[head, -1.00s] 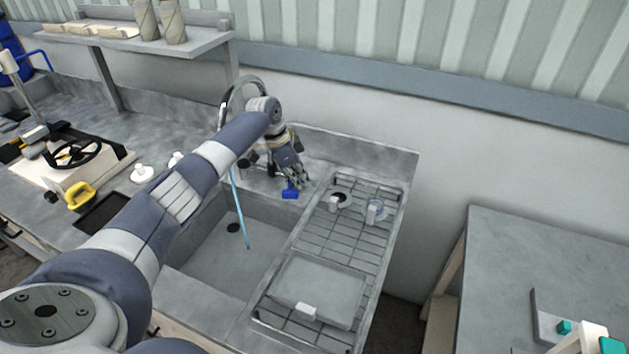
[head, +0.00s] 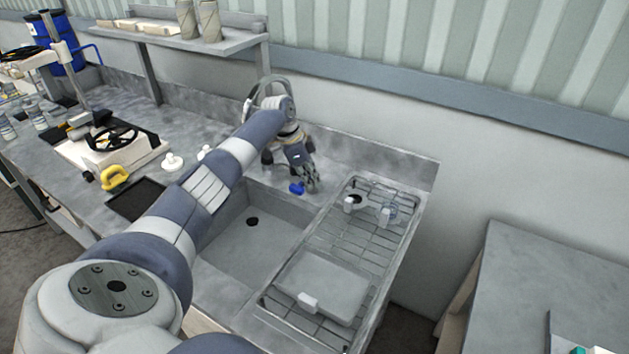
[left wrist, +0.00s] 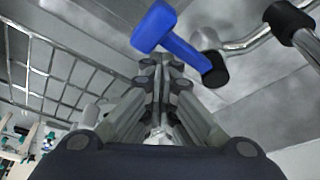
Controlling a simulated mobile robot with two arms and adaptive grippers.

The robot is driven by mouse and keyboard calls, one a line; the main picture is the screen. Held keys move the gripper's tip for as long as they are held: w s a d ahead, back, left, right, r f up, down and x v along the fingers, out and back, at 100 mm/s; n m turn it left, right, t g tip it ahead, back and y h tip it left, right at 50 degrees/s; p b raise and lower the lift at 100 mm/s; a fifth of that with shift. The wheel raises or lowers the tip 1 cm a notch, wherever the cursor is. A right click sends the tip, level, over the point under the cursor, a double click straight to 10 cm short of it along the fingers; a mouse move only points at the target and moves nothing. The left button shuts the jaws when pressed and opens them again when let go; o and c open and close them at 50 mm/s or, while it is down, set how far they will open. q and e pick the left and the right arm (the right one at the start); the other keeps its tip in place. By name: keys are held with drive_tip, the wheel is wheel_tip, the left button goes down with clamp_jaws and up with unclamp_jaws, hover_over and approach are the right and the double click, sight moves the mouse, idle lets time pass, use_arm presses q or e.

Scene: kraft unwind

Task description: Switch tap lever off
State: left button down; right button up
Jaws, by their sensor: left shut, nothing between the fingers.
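The blue tap lever (head: 297,188) is at the back of the sink, near the chrome tap (head: 250,103). In the left wrist view the lever (left wrist: 172,36) is a blue T-shaped handle on a dark joint by the chrome pipe (left wrist: 248,43). My left gripper (head: 314,185) is shut and empty, just right of the lever in the head view. In the left wrist view its fingertips (left wrist: 161,62) are close to the lever; I cannot tell whether they touch. No water stream shows below the tap. My arm hides part of the tap. My right gripper is not in view.
The sink basin (head: 235,245) is empty, with a dark drain. A wire rack (head: 345,225) with a tray (head: 322,285) and small cups is on the right. A yellow handle (head: 115,178) and a black wheel (head: 112,138) are on the left bench. A shelf (head: 205,42) hangs behind.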

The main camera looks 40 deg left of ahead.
use_arm(q)
wheel_tip(320, 180, up, 10)
drive_tip(key=b, duration=0.1)
drive_tip(key=shift+d+f, duration=0.25)
drive_tip(key=shift+d, duration=0.05)
idle(0.5)
drive_tip(key=shift+w, duration=0.1)
drive_tip(key=shift+f, duration=0.1)
